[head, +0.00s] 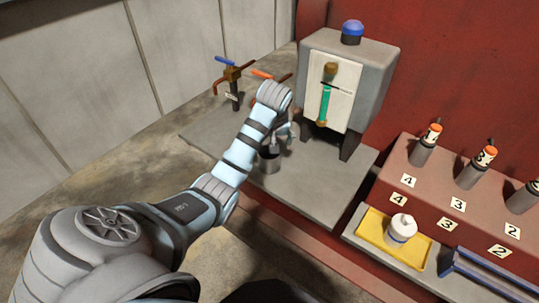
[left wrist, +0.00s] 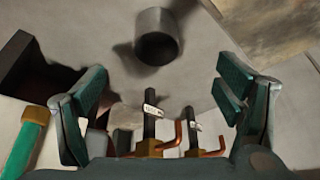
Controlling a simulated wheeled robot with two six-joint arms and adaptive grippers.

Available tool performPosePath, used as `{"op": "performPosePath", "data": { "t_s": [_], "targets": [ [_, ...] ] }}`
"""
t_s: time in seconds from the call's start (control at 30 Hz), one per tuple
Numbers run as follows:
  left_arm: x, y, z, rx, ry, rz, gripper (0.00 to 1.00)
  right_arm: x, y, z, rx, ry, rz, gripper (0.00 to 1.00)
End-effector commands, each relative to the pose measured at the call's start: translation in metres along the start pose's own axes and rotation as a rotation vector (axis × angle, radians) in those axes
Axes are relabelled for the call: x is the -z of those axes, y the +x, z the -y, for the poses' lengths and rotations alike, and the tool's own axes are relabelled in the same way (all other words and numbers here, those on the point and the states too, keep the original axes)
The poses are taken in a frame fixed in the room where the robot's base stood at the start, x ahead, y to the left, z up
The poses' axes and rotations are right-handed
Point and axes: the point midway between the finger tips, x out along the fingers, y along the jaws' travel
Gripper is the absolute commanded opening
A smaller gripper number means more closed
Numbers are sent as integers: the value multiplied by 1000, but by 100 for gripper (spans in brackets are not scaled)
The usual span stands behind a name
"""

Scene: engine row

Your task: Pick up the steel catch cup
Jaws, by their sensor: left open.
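The steel catch cup (head: 268,163) is a small grey cylinder standing on the grey plate (head: 318,185), in front of the box with the green gauge tube. My left gripper (head: 277,140) is right above and beside the cup in the head view, partly hidden by my own wrist. In the left wrist view the cup (left wrist: 157,36) shows its dark open mouth, beyond and between the two spread green-padded fingers of my left gripper (left wrist: 162,78). The fingers are open and empty, and the cup looks apart from them. My right gripper is not in view.
The gauge box (head: 348,80) with a blue cap stands right behind the cup. A brass valve with a blue handle (head: 232,75) and an orange-handled valve (head: 262,75) stand at the back left.

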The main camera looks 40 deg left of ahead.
Motion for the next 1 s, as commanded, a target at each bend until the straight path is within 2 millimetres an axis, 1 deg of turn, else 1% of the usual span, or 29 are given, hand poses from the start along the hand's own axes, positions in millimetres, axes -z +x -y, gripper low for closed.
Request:
{"op": "performPosePath", "data": {
  "t_s": [0.03,0.07,0.1,0.17,0.2,0.3,0.4,0.47,0.57,0.7,0.8,0.97,1.0],
  "targets": [
    [7,-4,0,2,-24,2,85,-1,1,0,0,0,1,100],
    [10,-4,0,3,-33,3,85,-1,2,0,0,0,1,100],
    [11,2,0,4,-40,4,85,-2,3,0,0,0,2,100],
    [10,17,1,5,-41,6,85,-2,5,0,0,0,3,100],
    [10,29,0,6,-40,7,85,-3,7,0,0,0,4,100],
    [9,56,0,5,-39,7,85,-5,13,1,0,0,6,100],
    [10,75,0,3,-38,4,85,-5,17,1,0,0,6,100],
    [10,82,0,3,-38,4,85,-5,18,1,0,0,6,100],
    [10,97,-3,2,-38,5,85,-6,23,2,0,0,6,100],
    [10,126,-6,3,-37,4,85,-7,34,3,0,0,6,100],
    [11,134,-6,2,-36,2,85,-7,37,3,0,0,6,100],
    [12,133,-6,2,-36,2,85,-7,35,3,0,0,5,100],
    [12,133,-6,2,-36,2,82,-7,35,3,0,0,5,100]
  ]
}}
